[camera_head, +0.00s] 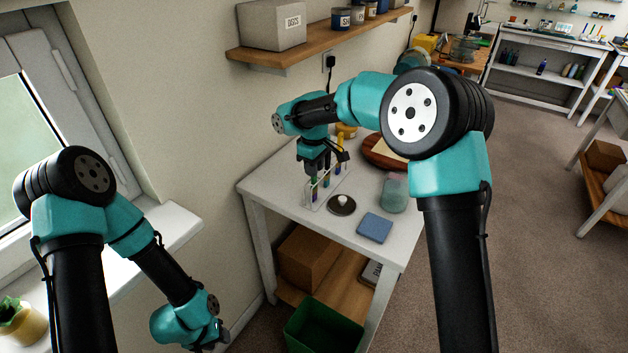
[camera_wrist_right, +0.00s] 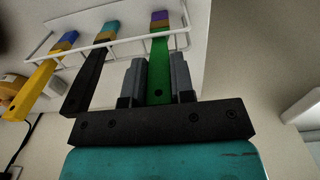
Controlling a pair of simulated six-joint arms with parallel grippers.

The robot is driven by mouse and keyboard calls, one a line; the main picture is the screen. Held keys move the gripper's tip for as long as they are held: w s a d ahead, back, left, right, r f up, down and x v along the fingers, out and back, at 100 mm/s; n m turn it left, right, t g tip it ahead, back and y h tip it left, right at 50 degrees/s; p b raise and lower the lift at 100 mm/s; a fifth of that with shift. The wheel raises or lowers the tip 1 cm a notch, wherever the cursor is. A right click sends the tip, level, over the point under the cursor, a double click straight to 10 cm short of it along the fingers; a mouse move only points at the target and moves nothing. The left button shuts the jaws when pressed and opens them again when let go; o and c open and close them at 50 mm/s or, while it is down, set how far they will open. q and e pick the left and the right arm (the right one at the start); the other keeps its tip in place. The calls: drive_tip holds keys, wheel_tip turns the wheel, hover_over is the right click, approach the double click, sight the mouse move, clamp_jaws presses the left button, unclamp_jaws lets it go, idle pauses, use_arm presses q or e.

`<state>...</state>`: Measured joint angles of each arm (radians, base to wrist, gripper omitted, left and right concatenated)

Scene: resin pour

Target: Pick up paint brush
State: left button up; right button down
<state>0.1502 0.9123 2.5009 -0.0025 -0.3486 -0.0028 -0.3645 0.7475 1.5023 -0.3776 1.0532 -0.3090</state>
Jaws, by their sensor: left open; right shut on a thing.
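My right gripper (camera_head: 316,177) is over the white table, at the wire rack (camera_head: 312,206) of paint brushes. In the right wrist view, the right gripper (camera_wrist_right: 160,64) is shut on the green handle of a paint brush (camera_wrist_right: 160,80) with a purple end. That brush is still at the wire rack (camera_wrist_right: 101,45); I cannot tell whether it is lifted. A black-handled brush (camera_wrist_right: 89,78) and a yellow-handled brush (camera_wrist_right: 45,75) stand beside it in the rack. My left gripper (camera_head: 218,340) is open and empty, low at the left, away from the table.
The table (camera_head: 275,190) also holds a dark round coaster (camera_head: 342,209) with a small white piece, a blue pad (camera_head: 374,228), a greenish jar (camera_head: 394,193) and a round wooden board (camera_head: 378,156). A shelf (camera_head: 300,47) hangs above. A green bin (camera_head: 322,328) stands below.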

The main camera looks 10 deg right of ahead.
drive_tip(key=shift+r, duration=0.1)
wheel_tip(320, 180, up, 18)
idle(0.5)
idle(0.5)
